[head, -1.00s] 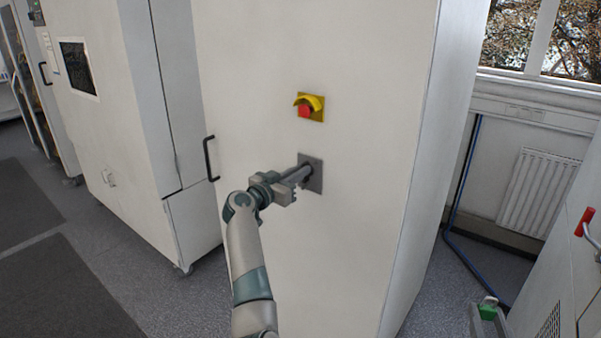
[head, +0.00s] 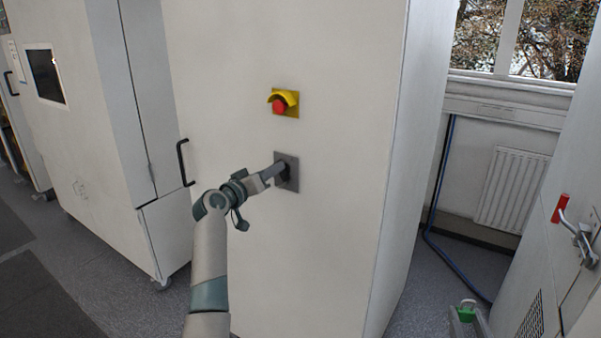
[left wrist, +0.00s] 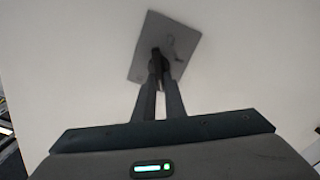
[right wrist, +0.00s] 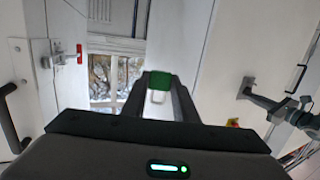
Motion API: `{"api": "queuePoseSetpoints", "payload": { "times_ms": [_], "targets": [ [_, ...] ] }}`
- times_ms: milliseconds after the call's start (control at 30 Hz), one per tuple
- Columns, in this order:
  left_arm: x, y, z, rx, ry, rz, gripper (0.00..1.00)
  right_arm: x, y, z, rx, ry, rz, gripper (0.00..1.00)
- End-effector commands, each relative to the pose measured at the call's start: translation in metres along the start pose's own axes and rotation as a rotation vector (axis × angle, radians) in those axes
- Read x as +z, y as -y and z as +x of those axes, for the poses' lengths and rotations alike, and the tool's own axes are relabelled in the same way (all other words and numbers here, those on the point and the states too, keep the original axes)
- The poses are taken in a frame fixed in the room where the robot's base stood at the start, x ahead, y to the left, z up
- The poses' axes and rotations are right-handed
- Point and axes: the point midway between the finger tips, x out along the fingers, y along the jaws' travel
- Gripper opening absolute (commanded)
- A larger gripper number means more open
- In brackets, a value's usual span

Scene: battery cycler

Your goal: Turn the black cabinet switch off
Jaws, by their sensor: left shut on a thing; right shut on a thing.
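The black cabinet switch is on a grey square plate (head: 291,183) on the white cabinet's front. The plate also shows in the left wrist view (left wrist: 146,40), tilted in the picture. My left gripper (head: 277,171) is at the plate, shut on the switch's dark handle (left wrist: 157,56); the fingers hide most of the handle, so its exact angle is hard to tell. My right gripper (right wrist: 158,88) is shut on a small green padlock-like piece (right wrist: 158,78) with a pale loop, held away from the cabinet; the green also shows at the head view's lower right (head: 466,313).
A red emergency button (head: 279,106) with a yellow shroud sits above the switch. A black door handle (head: 184,163) is left of it. A cabinet at the right carries a red-handled lever (head: 561,208). Floor is free between the cabinets, before the radiator (head: 512,190).

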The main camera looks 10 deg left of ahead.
Motion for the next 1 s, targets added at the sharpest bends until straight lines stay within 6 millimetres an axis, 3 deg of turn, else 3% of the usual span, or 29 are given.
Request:
{"api": "queuePoseSetpoints", "payload": {
  "times_ms": [1000],
  "targets": [
    [0.005, 0.013, 0.000, -0.002, 0.000, -0.925, 0.00, -0.040, 0.000, -0.005, 0.000, -0.001, 0.000, 0.10]
  ]
}}
